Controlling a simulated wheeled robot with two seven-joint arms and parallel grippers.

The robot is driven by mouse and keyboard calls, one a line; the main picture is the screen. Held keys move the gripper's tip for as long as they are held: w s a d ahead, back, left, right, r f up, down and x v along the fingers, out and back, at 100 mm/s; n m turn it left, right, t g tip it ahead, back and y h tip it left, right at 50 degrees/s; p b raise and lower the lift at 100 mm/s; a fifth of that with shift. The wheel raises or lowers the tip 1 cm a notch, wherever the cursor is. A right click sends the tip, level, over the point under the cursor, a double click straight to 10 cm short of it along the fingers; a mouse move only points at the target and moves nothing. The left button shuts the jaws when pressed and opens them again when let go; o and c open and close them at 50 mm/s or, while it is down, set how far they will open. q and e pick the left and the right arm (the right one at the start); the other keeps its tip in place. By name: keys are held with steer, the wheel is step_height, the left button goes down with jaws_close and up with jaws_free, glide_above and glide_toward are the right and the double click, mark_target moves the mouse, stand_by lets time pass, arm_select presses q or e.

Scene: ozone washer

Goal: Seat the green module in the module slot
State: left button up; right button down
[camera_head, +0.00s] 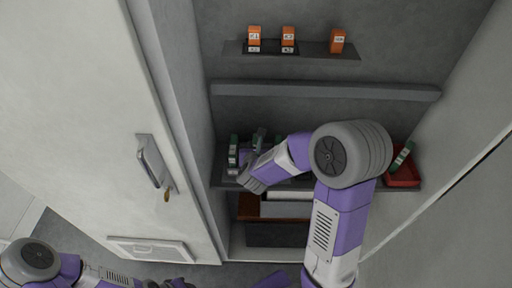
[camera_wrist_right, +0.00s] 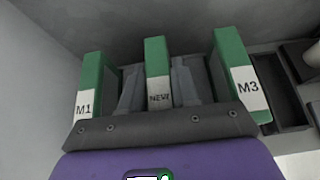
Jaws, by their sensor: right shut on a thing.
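My right gripper (camera_head: 252,168) reaches the shelf at the left of the cabinet. In the right wrist view its two grey fingers (camera_wrist_right: 158,88) are shut on the green module labelled NEW (camera_wrist_right: 157,60). This module stands upright in the row between green module M1 (camera_wrist_right: 91,85) and green module M3 (camera_wrist_right: 236,70). M1 also shows in the head view (camera_head: 233,155). The slot and the lower end of the NEW module are hidden, so I cannot tell how deep it sits. My left arm is at the bottom left of the head view; its jaws are not clear.
A red tray (camera_head: 405,181) with another green module (camera_head: 403,155) leaning in it is at the shelf's right end. Orange labelled blocks (camera_head: 288,38) stand on the upper shelf. The open door (camera_head: 90,120) with a handle is at left. A dark empty bay (camera_wrist_right: 283,108) is right of M3.

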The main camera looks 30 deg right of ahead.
steer(key=shift+f+b, duration=0.2)
steer(key=shift+b, duration=0.1)
steer(key=c, duration=0.8)
jaws_free()
steer(key=shift+c, duration=0.2)
steer(key=shift+r+p, duration=0.2)
steer(key=shift+p, duration=0.1)
steer(key=shift+s+a+r, duration=0.2)
steer(key=shift+s+r, duration=0.05)
steer(key=b+v, duration=0.3)
steer(key=v, duration=0.8)
steer(key=shift+b, duration=0.35)
